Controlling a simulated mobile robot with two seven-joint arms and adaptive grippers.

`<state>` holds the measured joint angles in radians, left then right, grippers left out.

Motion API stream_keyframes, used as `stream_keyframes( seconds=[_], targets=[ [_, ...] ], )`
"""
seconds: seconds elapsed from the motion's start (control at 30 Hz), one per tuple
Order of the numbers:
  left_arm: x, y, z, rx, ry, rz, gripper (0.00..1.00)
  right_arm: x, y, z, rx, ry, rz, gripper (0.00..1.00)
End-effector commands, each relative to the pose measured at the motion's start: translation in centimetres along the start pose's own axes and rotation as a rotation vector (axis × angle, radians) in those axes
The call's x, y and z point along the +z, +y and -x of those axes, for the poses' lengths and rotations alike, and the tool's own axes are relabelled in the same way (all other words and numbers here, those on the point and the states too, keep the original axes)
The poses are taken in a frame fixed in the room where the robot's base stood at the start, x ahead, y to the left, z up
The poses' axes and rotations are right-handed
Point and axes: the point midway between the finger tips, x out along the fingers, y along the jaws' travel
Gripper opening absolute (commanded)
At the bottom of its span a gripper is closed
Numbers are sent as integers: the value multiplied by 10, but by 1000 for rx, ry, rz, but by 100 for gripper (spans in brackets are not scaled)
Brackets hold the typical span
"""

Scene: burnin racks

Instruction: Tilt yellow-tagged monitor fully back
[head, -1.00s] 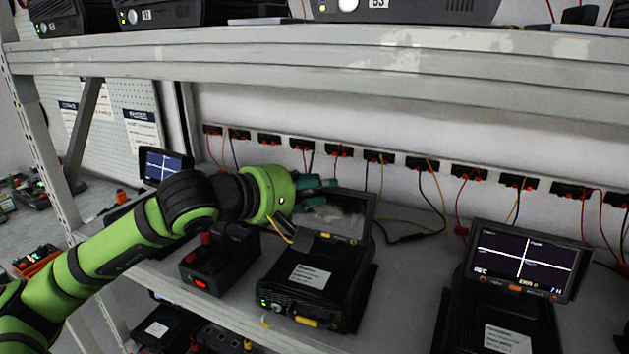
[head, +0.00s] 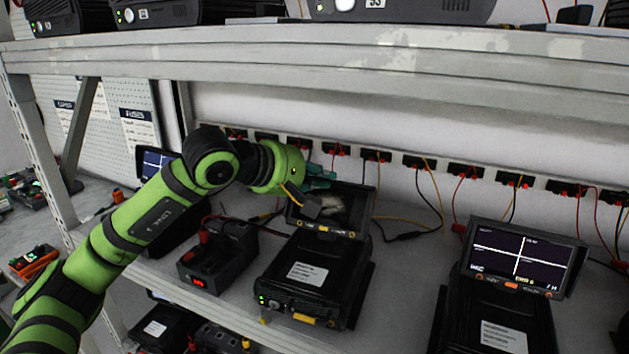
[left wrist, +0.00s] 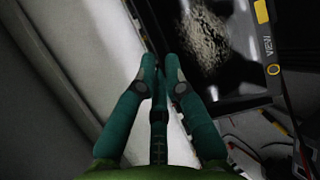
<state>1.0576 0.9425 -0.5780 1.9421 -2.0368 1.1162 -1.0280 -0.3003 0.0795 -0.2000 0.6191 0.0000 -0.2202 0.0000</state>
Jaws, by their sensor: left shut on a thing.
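The yellow-tagged monitor (head: 335,228) is the hinged screen of the black unit (head: 320,265) in the middle of the shelf, which bears a yellow tag (head: 302,320) on its front. The screen leans back, with a pale smudged patch on its face, also seen in the left wrist view (left wrist: 240,75). My left gripper (head: 318,178) is at the screen's far upper edge, shut on it. In the left wrist view the two teal fingers (left wrist: 160,62) close together beside the dark frame. The exact contact is partly hidden. My right gripper is not in view.
Another unit with a lit, more upright screen (head: 523,258) stands to the right. A small black device with a red light (head: 215,262) stands to the left. Red and black sockets with hanging cables line the back wall. The upper shelf beam (head: 330,60) crosses above my arm.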

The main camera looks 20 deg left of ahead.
Motion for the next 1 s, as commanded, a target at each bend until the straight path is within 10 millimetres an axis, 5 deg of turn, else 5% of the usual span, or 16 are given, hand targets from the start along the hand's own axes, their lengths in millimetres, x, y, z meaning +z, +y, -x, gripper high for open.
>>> stream_keyframes(
  seconds=[0.33,0.37,0.4,0.77,1.0],
  targets=[
    [-1,7,1,3,2,3,0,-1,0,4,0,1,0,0],
    [-1,8,1,4,3,3,23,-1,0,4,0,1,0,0],
    [-1,8,2,4,3,3,33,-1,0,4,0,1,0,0],
    [-1,4,3,-5,2,4,33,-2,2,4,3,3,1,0],
    [-2,5,38,-3,6,1,33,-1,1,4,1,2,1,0]
  ],
)
